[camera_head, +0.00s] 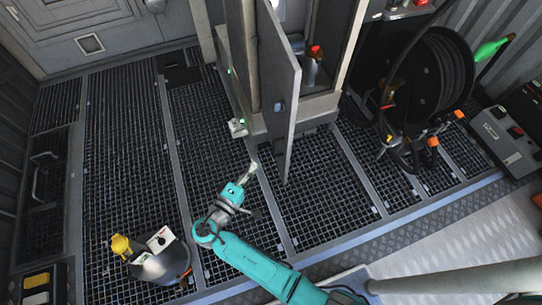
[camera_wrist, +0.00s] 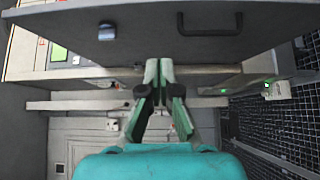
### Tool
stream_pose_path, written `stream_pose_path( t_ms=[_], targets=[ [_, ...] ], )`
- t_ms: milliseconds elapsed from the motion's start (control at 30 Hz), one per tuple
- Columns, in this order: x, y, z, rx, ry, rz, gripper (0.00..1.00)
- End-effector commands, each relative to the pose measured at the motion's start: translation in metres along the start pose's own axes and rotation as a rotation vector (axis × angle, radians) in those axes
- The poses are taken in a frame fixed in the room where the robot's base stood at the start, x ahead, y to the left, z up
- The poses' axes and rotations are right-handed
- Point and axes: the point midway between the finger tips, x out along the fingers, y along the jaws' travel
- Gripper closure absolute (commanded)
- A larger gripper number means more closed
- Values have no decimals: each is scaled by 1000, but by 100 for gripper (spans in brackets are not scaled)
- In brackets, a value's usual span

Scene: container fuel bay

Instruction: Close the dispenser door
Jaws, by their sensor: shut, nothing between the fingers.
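The dispenser door (camera_head: 280,85) is a tall grey panel in the head view. It stands swung out from the dispenser cabinet (camera_head: 240,45), and the cabinet's inside shows to its right.
A hose reel (camera_head: 440,75) with a green nozzle (camera_head: 492,48) stands at the right. A grey box with switches (camera_head: 505,140) is beside it. A rounded container with a yellow cap (camera_head: 160,262) sits at the lower left. The grated floor (camera_head: 125,150) left of the door is mostly clear.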

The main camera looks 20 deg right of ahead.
Motion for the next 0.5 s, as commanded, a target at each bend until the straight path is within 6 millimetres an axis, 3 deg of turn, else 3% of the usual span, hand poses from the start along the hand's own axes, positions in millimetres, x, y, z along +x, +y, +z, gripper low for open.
stream_pose_path(
  t_ms=[500],
  targets=[
    [88, 0, 1, 1, -4, -2, 100]
  ],
)
